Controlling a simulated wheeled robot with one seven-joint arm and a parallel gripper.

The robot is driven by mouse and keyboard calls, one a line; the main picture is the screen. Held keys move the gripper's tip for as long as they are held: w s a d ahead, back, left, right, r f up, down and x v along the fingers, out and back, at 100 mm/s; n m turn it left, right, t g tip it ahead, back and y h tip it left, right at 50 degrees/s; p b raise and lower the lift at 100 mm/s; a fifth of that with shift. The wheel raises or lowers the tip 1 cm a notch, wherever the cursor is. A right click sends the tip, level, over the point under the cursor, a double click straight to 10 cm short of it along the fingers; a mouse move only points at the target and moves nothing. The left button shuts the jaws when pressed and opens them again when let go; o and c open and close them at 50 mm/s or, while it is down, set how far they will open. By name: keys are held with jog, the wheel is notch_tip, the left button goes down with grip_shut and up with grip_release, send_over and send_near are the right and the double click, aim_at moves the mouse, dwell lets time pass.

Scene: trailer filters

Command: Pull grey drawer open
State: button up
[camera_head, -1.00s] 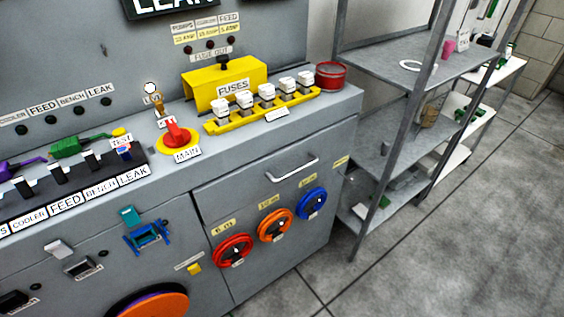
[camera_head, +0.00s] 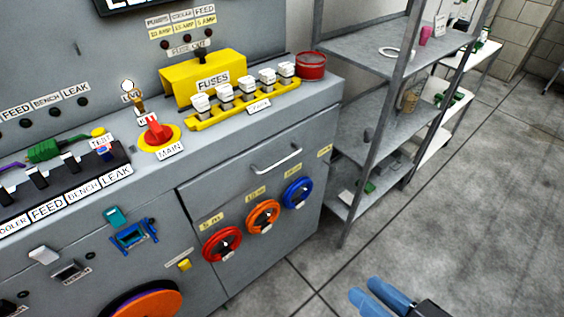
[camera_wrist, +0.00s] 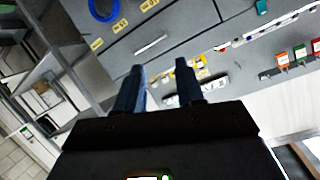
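The grey drawer (camera_head: 225,187) is in the right part of the grey control cabinet, below its ledge. It looks shut, with its front in line with the cabinet. Its pale bar handle (camera_head: 276,160) runs across the upper front; the handle also shows in the wrist view (camera_wrist: 151,45), beyond my fingers. My gripper (camera_head: 365,290) is at the bottom right of the head view, over the floor and apart from the drawer. In the wrist view my gripper (camera_wrist: 159,66) has its two dark fingers apart with nothing between them.
Red (camera_head: 222,244), orange (camera_head: 263,217) and blue (camera_head: 297,193) rings sit on the front below the handle. A yellow fuse rack (camera_head: 240,112) and a red round container (camera_head: 311,66) are on the ledge. A metal shelf unit (camera_head: 381,117) stands to the right. The floor in front is clear.

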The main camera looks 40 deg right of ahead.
jog(key=w+d+f+m, duration=0.2)
jog(key=w+f+m, duration=0.15)
jog(key=w, duration=0.25)
jog(key=w+d+f+m, duration=0.2)
jog(key=w+m, duration=0.2)
jog(key=w, duration=0.2)
jog(key=w+d+m+p, duration=0.1)
jog(key=w+d, duration=0.3)
jog(key=w, duration=0.7)
jog(key=w+d+m+t+y+p, duration=0.1)
jog(key=w+d+m, duration=0.3)
jog(key=w, duration=0.7)
jog(key=shift+r+m+p, duration=0.15)
jog(key=shift+m+p, duration=0.15)
jog(key=shift+m, duration=0.05)
jog(key=shift+c, duration=0.5)
grip_shut()
